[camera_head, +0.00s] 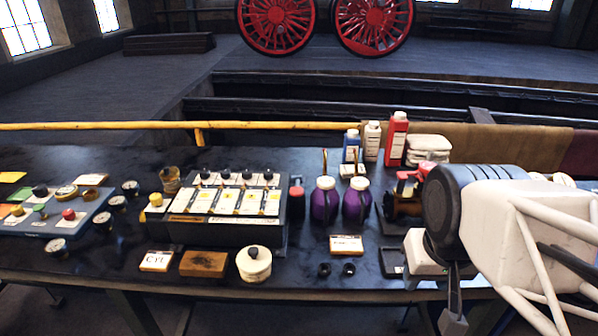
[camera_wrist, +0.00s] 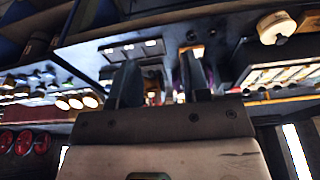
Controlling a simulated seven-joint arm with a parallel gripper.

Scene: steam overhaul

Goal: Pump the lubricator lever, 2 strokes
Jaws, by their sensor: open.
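My gripper (camera_head: 453,298) is at the right of the bench, its fingers pointing down near the front edge; my arm covers much of the bench there. In the wrist view my gripper (camera_wrist: 160,78) shows two dark fingers apart with nothing held between them. A small dark and brass device with a red top (camera_head: 408,182) stands just left of my arm, partly hidden by it; it may be the lubricator. I cannot make out its lever for certain. The gripper is to the right of and in front of this device, apart from it.
Two purple jugs (camera_head: 325,203) (camera_head: 357,202) stand left of the device. Red (camera_head: 396,142), white (camera_head: 372,143) and blue (camera_head: 352,148) bottles stand behind. A panel with several black knobs (camera_head: 230,205) fills the bench middle. A white lidded pot (camera_head: 254,265) stands at the front.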

